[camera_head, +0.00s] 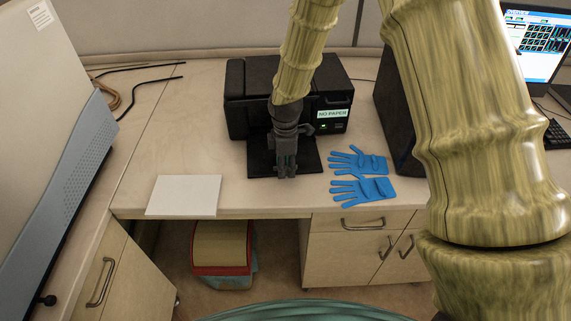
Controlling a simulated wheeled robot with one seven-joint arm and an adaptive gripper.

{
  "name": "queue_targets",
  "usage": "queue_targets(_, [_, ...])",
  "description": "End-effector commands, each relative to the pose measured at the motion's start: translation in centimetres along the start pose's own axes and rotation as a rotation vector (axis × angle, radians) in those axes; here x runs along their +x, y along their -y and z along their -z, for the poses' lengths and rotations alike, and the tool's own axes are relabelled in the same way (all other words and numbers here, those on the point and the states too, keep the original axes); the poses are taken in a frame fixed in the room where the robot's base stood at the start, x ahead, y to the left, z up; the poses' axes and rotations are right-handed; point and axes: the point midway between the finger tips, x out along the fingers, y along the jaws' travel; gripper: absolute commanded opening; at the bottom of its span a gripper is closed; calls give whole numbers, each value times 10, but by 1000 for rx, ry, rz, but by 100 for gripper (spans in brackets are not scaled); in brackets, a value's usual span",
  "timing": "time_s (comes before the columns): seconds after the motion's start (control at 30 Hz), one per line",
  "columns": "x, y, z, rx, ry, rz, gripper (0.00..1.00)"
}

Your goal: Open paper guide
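A black printer (333,80) stands on the desk, with a lit panel (331,114) that reads "NO PAPER". A flat black tray (260,164) lies at its front on the desk. I cannot make out a separate paper guide on the printer. My gripper (287,174) points down in front of the printer, over the tray. Its fingers look close together and nothing is visible in them, but I cannot tell whether they are open or shut. My arm hides the middle of the printer's top and part of its front.
A stack of white paper (183,196) lies left of the tray near the desk's front edge. Blue gloves (362,176) lie to its right, beside a black case (394,120). A large grey instrument (50,120) fills the left. A bin (223,260) stands below the desk.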

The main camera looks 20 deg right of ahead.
Motion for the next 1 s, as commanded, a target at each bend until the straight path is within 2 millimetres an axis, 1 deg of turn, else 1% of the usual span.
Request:
queue_targets(0.1, [4,0,0,0,0,0,39])
queue_targets(0.37, [5,0,0,-1,0,0,39])
queue_targets(0.4, [5,0,0,-1,0,0,37])
queue_targets(0.47, [5,0,0,-1,0,0,27])
queue_targets(0.6, [5,0,0,-1,0,0,1])
queue_targets(0.77, [4,0,0,-1,0,0,0])
queue_targets(1.0, [4,6,0,-1,0,-1,0])
